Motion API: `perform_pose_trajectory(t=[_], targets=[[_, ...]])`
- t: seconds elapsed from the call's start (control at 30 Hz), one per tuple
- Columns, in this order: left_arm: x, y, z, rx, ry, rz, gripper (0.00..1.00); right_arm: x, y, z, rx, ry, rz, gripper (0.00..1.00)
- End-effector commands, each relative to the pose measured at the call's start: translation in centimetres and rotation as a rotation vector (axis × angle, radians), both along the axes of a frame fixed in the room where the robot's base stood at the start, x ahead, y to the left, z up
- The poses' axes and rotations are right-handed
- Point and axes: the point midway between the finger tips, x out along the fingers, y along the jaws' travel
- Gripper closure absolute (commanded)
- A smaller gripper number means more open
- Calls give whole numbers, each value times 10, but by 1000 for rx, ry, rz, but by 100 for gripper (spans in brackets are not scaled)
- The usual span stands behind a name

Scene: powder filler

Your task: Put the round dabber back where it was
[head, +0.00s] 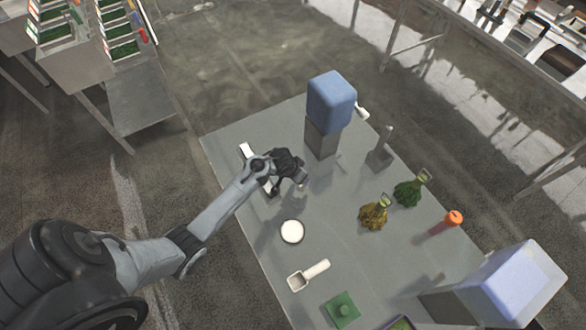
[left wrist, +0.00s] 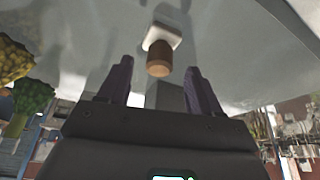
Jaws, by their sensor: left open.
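My left gripper (head: 297,179) is low over the grey table (head: 235,195), left of the grey stand with the blue block. In the left wrist view my left gripper (left wrist: 158,68) has its two dark fingers apart. A brown rounded handle on a white base (left wrist: 158,58), which looks like the dabber, shows between and beyond the fingertips, with no finger seen touching it. Whether its base rests on the table is unclear. In the head view I cannot make it out; the gripper may hide it. My right gripper is not in view.
A blue block on a grey stand (head: 331,100) stands close to my left gripper. A white round dish (head: 292,231), white scoop (head: 308,274) and green square piece (head: 342,309) lie nearer. Yellow (head: 374,214) and green (head: 410,190) bunches and an orange-topped item (head: 453,217) stand at right.

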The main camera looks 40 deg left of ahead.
Motion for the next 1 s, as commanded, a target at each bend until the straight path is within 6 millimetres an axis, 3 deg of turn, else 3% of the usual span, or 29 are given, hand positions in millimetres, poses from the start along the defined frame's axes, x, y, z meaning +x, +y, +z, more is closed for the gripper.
perform_pose_trajectory(t=[0.1,0.33,0.53,0.63,0.77,1.0], targets=[[-9,-1,24,-2,-3,1,36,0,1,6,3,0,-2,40],[-24,-1,59,-3,-2,2,36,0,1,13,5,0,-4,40],[-35,-2,74,6,1,-3,36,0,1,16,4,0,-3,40],[-50,-7,79,37,8,-12,36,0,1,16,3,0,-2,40],[-89,-24,89,97,25,-40,36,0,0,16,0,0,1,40],[-184,-82,128,114,60,-114,36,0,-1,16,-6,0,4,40]])
